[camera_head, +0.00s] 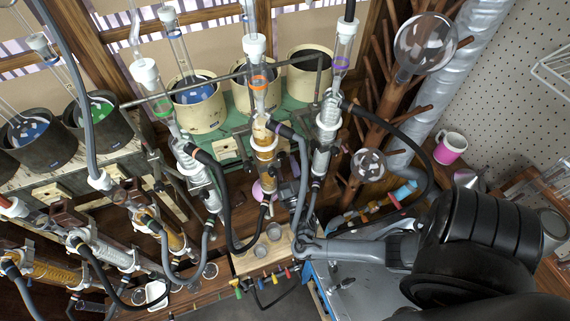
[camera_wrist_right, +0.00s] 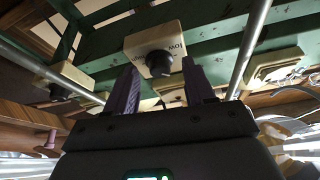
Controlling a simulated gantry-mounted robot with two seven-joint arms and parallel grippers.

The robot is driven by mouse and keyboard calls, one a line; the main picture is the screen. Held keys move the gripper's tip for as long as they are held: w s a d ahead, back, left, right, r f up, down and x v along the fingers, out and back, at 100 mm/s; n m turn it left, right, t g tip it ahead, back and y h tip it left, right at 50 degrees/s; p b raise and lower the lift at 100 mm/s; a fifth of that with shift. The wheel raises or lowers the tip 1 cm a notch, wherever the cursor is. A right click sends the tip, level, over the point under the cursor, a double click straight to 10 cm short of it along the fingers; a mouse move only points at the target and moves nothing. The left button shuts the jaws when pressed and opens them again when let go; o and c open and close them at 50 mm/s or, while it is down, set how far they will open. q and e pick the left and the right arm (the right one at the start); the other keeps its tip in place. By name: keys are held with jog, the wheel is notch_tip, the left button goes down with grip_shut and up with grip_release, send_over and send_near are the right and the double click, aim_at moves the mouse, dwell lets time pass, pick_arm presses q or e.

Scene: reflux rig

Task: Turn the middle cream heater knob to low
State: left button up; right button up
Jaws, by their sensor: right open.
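The middle cream heater (camera_head: 241,98) stands on the green bench at the back in the head view, partly hidden by glassware. In the right wrist view its cream control box (camera_wrist_right: 148,42) is ahead, with a black knob (camera_wrist_right: 158,63) on its face and the word LOW printed beside it. My right gripper (camera_wrist_right: 163,82) is open, its two dark purple fingers spread to either side of and below the knob. I cannot tell whether they touch it. In the head view the right gripper (camera_head: 285,178) is small and dark among tubes and clamps. My left gripper is not in view.
A second dark knob (camera_wrist_right: 59,91) is at left and another cream box (camera_wrist_right: 275,62) at right in the wrist view. Metal rods flank the fingers. Glass condensers (camera_head: 328,118) and black hoses (camera_head: 224,205) crowd the head view. A pink mug (camera_head: 449,149) stands at right.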

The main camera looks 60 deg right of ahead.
jog(key=shift+c, duration=0.2)
jog(key=shift+c, duration=1.1)
grip_shut()
jog(key=n, duration=0.1)
jog(key=n+t+y+p, duration=0.1)
jog(key=n, duration=0.1)
jog(key=shift+s+d+r+y, duration=0.15)
jog(key=shift+y, duration=0.15)
jog(key=n+t+y+p, duration=0.1)
jog(key=n, duration=0.2)
jog(key=shift+o, duration=1.3)
grip_release()
